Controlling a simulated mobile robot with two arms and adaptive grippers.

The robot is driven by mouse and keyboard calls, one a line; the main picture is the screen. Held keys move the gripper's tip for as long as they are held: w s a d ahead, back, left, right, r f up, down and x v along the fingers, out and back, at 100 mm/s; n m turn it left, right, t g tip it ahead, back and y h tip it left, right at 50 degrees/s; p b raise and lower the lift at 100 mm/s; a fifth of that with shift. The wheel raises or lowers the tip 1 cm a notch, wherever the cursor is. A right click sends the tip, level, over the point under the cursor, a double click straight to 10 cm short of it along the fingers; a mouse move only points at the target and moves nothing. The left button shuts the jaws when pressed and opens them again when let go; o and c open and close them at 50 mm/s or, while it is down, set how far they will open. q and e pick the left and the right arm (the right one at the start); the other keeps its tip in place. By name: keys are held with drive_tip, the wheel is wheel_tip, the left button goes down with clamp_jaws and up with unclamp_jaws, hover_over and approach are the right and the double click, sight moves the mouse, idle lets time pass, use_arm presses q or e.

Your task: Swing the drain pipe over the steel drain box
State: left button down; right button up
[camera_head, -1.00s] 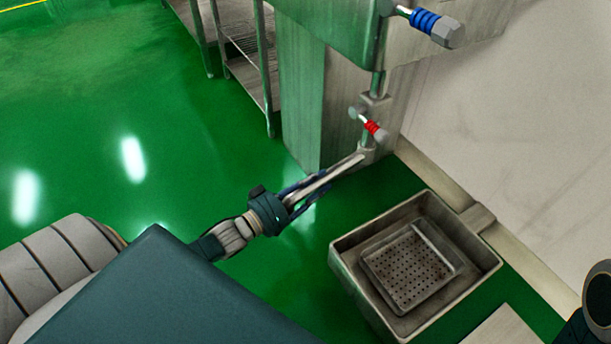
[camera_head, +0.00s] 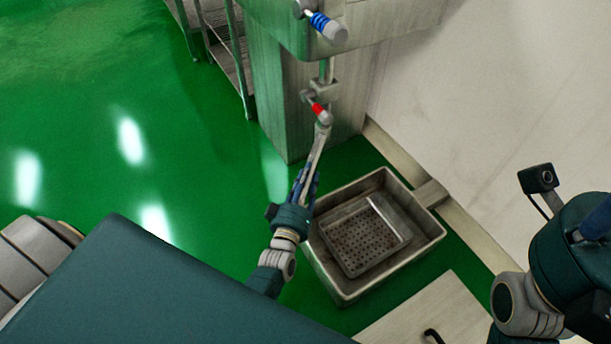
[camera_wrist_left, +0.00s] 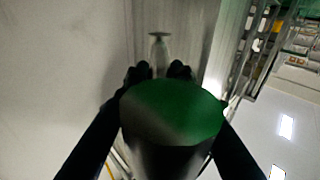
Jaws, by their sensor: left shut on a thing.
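The drain pipe (camera_head: 317,148) is a thin steel tube running from the joint below the red-marked valve down toward the viewer. My left gripper (camera_head: 304,184) is shut on its free end, with the blue fingers around it. The steel drain box (camera_head: 408,254) is an open tray on the floor, right of the gripper. In the picture the gripper is beside the box's left corner and the pipe lies left of most of its opening. In the left wrist view, a round green-faced shape (camera_wrist_left: 175,110) fills the space between the dark fingers. My right gripper is only partly visible; its fingertips are cut off.
A perforated basket (camera_head: 365,238) sits inside the box. The machine's steel column (camera_head: 283,105) stands behind the pipe, with a blue-marked valve (camera_head: 328,27) above. A pale wall (camera_head: 450,120) is at right. A beige panel (camera_head: 440,312) lies in front. Green floor is clear at left.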

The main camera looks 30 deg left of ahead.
sight(302, 198)
use_arm(q)
drive_tip(key=shift+w+d+r, duration=0.1)
drive_tip(key=shift+d+r, duration=0.1)
drive_tip(key=c, duration=1.4)
unclamp_jaws()
drive_tip(key=shift+f, duration=0.1)
drive_tip(key=shift+s, duration=0.3)
drive_tip(key=shift+s+d, duration=0.25)
drive_tip(key=shift+s, duration=0.9)
drive_tip(key=shift+s+d, duration=0.25)
drive_tip(key=shift+s, duration=0.85)
drive_tip(key=shift+s+d, duration=0.25)
drive_tip(key=shift+s, duration=0.9)
